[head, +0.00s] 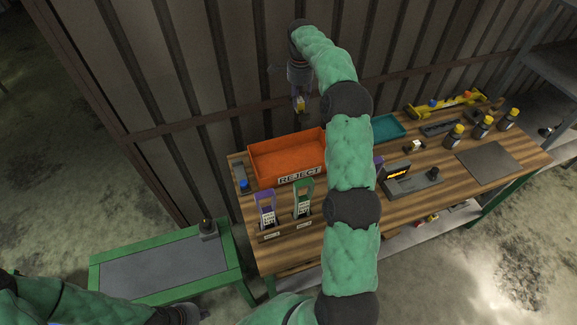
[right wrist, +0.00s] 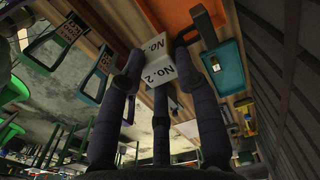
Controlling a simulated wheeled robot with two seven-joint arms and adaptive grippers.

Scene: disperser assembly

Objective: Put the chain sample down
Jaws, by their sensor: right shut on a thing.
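My right gripper (head: 299,103) hangs above the far side of the orange REJECT bin, near the wall. In the right wrist view its fingers (right wrist: 165,75) are closed around a white block marked NO. 2 (right wrist: 157,68), seemingly the chain sample. A small yellowish part shows at the fingertips in the head view, too small to make out. The orange bin (head: 263,162) stands at the back left of the wooden bench and also shows in the right wrist view (right wrist: 178,15). My left arm lies at the bottom left, with its dark end (head: 180,313) only partly visible.
A purple holder (head: 266,208) and a green holder (head: 303,197) stand in front of the bin. A green-framed low table (head: 160,265) stands at left.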

